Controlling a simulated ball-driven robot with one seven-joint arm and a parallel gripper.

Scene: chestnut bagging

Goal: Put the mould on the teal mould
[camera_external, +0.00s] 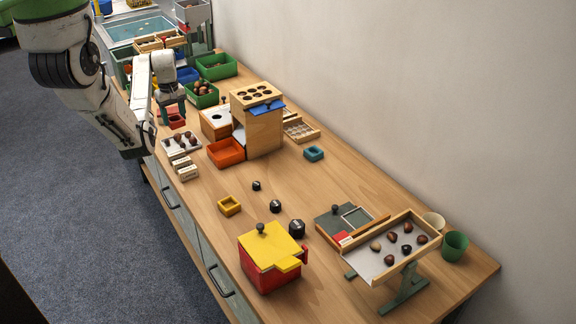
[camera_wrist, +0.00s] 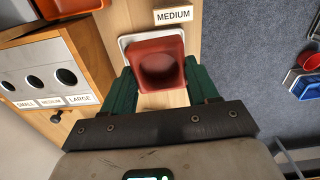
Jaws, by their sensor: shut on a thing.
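My gripper (camera_external: 173,112) is shut on a red mould (camera_external: 176,121), a small square block with a round hollow. In the wrist view the red mould (camera_wrist: 163,82) sits between the green fingers of my gripper (camera_wrist: 158,78). It hangs at the far left of the table, and I cannot tell its exact height above it. The teal mould (camera_external: 313,153) lies on the table right of the tall wooden stand, apart from my gripper and with bare wood around it. A yellow mould (camera_external: 229,206) lies nearer, left of the middle. The wrist view does not show the teal mould.
The tall wooden stand (camera_external: 262,135) with holes in its top is between my gripper and the teal mould. An orange bin (camera_external: 226,152) and a chestnut tray (camera_external: 181,142) are near my gripper. Small black weights (camera_external: 275,206) and a red box with yellow lid (camera_external: 270,262) stand nearer.

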